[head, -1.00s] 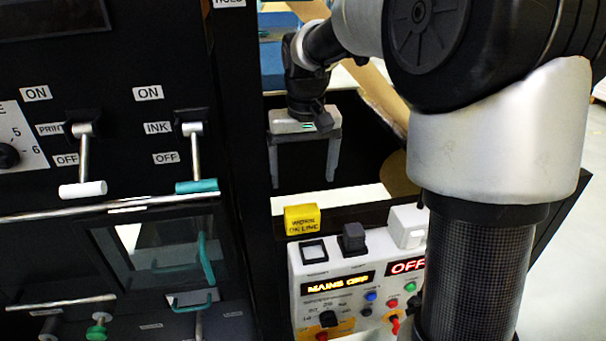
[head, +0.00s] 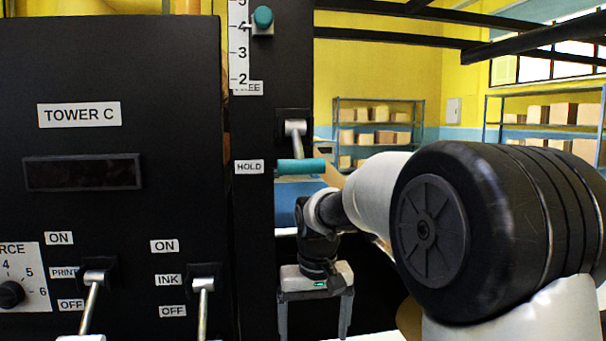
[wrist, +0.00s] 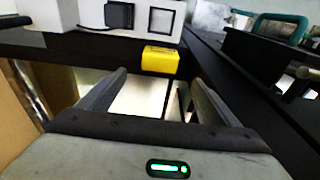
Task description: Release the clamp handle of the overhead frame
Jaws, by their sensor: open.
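The clamp handle is a lever with a teal grip (head: 302,166) on the black upright post (head: 268,215), beside a HOLD label; a FREE label sits higher on the post. The lever points down, with its grip level with HOLD. My gripper (head: 313,325) is below and slightly right of the lever, fingers pointing down, apart from it. The jaws are open and empty. In the wrist view my two fingers (wrist: 150,95) stand apart, with a yellow block (wrist: 160,60) beyond them. The clamp handle is not clearly seen in the wrist view.
The TOWER C panel (head: 110,150) with PRINT and INK levers (head: 203,300) stands at the left. A teal knob (head: 263,18) and a scale are high on the post. Dark overhead bars (head: 400,37) cross the top right. Shelves with boxes (head: 380,125) stand far behind.

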